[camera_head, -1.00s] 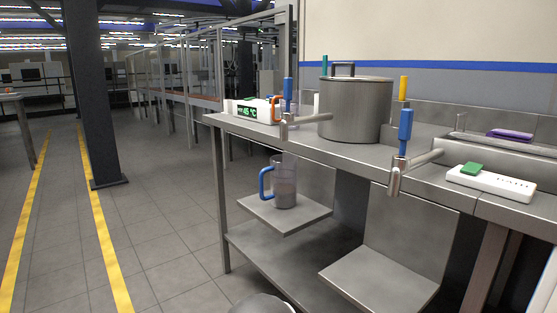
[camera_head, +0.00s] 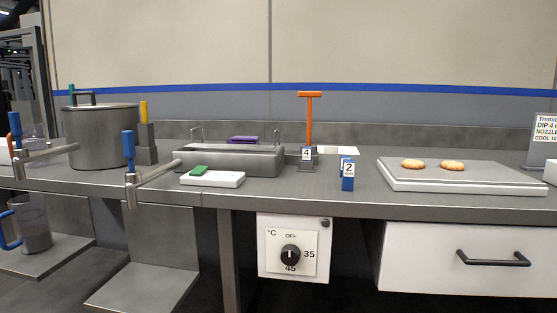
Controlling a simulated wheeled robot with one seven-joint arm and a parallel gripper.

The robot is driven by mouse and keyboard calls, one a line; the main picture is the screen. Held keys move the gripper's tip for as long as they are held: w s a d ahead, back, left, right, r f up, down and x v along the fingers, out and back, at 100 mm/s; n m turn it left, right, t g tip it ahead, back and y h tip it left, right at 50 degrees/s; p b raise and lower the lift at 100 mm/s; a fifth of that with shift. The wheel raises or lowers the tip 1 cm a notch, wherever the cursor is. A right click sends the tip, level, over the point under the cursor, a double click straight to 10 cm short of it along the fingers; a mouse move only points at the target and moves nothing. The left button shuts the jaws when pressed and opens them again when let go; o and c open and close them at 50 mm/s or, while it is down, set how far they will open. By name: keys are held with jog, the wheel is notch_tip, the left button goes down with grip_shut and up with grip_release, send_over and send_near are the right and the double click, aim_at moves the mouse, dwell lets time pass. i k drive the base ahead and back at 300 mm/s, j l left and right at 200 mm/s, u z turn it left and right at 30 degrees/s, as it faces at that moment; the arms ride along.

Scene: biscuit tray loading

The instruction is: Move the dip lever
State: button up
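An orange T-handled lever (camera_head: 309,120), which looks like the dip lever, stands upright at the back of the steel counter. A tag marked 4 (camera_head: 306,154) sits at its dark base. A blue block marked 2 (camera_head: 348,184) stands in front and to the right of it. A shallow steel basin (camera_head: 228,161) is just left of the lever, with a purple item (camera_head: 243,140) behind its front wall. My gripper is not in view.
A lidded pot (camera_head: 100,137) and two blue-handled taps are at the left. A tray with two biscuits (camera_head: 460,185) is at the right, near a partly cut-off sign (camera_head: 546,128). A dial box (camera_head: 293,247) hangs below the counter. A white strip with a green piece (camera_head: 212,179) lies in front of the basin.

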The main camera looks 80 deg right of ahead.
aim_at(309, 95)
jog(key=k+j+z, duration=0.1)
jog(key=z, duration=2.35)
jog(key=j+u, duration=0.15)
